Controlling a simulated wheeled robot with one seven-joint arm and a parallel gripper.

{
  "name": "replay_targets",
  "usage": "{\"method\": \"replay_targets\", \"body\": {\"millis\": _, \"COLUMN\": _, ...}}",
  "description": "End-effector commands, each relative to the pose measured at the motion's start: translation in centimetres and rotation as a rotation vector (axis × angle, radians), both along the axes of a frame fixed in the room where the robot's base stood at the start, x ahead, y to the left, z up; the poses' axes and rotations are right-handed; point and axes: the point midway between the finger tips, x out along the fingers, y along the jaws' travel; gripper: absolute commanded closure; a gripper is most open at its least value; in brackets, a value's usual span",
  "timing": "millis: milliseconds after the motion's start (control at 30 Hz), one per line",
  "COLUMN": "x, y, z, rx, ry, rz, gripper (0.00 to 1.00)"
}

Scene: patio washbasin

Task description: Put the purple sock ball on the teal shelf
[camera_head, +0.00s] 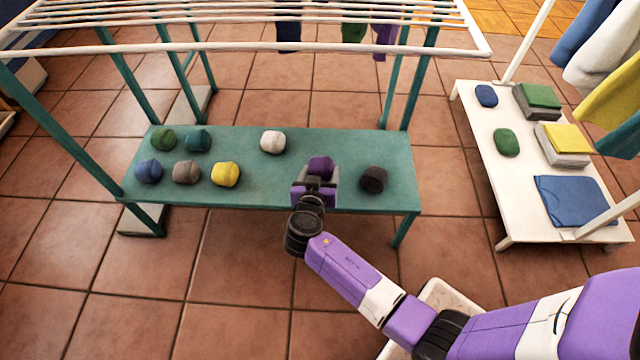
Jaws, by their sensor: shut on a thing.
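The purple sock ball (320,165) is at the tip of my gripper (318,176), over the right-hand part of the teal shelf (330,140). My gripper is shut on it, with the fingers on its near side. I cannot tell whether the ball touches the shelf top or is a little above it. The near side of the ball is hidden by the gripper.
On the shelf stand a dark sock ball (373,179) to the right, a white one (272,141), a yellow one (225,174), and several others at left. A drying rack (250,47) hangs above. A white bench (480,130) with folded clothes stands at right.

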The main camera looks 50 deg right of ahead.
Motion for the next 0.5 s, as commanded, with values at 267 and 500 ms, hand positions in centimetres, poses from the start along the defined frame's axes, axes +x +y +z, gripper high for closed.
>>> {"method": "replay_targets", "body": {"millis": 267, "x": 0.0, "y": 0.0, "z": -3.7, "rx": -0.001, "ry": 0.002, "rz": 0.001, "gripper": 0.73}}
{"method": "replay_targets", "body": {"millis": 500, "x": 0.1, "y": 0.0, "z": -4.1, "rx": 0.001, "ry": -0.001, "rz": 0.001, "gripper": 0.73}}
